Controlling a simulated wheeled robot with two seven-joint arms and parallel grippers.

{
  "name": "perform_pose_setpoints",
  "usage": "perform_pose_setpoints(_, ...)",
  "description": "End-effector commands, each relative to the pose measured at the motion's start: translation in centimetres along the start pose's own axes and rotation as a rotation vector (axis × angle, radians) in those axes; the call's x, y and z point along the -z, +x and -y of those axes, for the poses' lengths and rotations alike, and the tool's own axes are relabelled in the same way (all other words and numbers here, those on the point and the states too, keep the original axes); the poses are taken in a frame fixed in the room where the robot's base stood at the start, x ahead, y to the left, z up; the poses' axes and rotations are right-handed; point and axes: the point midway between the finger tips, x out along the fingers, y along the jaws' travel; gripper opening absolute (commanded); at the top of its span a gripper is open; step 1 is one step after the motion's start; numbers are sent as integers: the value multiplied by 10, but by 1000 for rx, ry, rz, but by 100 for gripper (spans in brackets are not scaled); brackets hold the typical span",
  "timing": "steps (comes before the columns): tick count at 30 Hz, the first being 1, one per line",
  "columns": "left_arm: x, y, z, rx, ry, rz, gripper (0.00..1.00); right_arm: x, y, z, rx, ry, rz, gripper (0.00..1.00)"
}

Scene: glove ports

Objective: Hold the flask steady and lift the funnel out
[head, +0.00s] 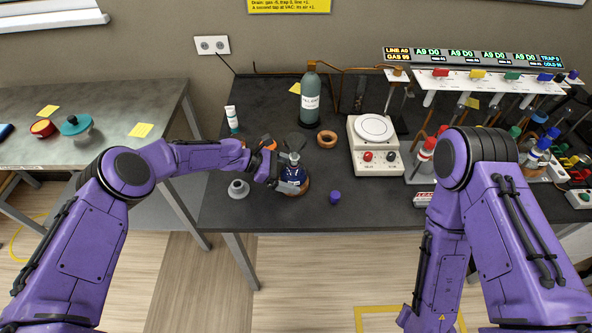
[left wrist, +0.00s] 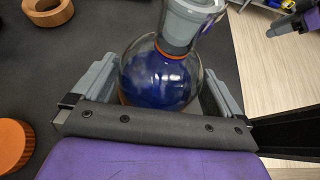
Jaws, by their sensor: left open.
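The round flask (head: 294,176) with dark blue liquid stands on a brown ring near the table's front edge. In the left wrist view the flask (left wrist: 160,80) sits between the two grey fingers of my left gripper (left wrist: 162,72). The gripper (head: 287,184) is open, with a finger on each side of the bulb; contact is unclear. A greyish glass piece (left wrist: 187,22) rises from the flask's neck. A dark, funnel-like shape (head: 296,141) shows above the neck in the head view; I cannot tell its exact seating.
A grey flanged piece (head: 238,189) stands left of the flask, and a purple cap (head: 335,198) lies to its right. Behind are an empty brown ring (head: 327,139), a green bottle (head: 310,97) and a hotplate (head: 374,142). The front table edge is close.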

Motion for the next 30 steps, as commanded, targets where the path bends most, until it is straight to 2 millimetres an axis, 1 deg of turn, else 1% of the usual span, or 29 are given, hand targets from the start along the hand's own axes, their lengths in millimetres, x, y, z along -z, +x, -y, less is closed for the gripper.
perform_pose_setpoints(4, 0, 0, 0, 0, 0, 0, 100, 0, 0, 0, 0, 0, 0, 43)
perform_pose_setpoints(5, 0, 0, 0, 0, 0, 0, 90, 0, 0, 0, 0, 0, 0, 43)
perform_pose_setpoints(6, 0, 0, 0, 0, 1, 0, 77, 0, 0, 0, 0, 0, 0, 43)
perform_pose_setpoints(7, 0, 0, 0, 0, 1, 0, 74, 0, 0, 0, 0, 0, 0, 43)
perform_pose_setpoints(9, 0, 0, 0, 1, 1, 0, 74, 0, 0, 0, 0, 0, 0, 43)
perform_pose_setpoints(10, 0, 0, 0, 1, 1, 0, 98, 0, 0, 0, 0, 0, 0, 43)
perform_pose_setpoints(11, 0, 0, 0, 1, 1, 0, 100, 0, 0, 0, 0, 0, 0, 43)
perform_pose_setpoints(17, 0, -1, 0, 0, 1, 0, 100, 0, 0, 0, 0, 0, 0, 43)
perform_pose_setpoints(19, 0, -6, -1, -1, 1, -1, 100, 0, 0, 0, 0, 0, 0, 43)
perform_pose_setpoints(20, 0, -10, -1, -2, 1, -1, 100, 0, 0, 0, 0, 0, 0, 43)
perform_pose_setpoints(23, 0, -31, -1, -3, 1, -1, 100, 0, 0, 0, 0, 0, 0, 43)
perform_pose_setpoints(27, 0, -68, -1, -4, 0, 1, 100, 0, 0, 0, 0, 0, 0, 43)
perform_pose_setpoints(30, 0, -91, -1, -3, 1, 0, 100, 0, 0, 0, 0, 0, 0, 43)
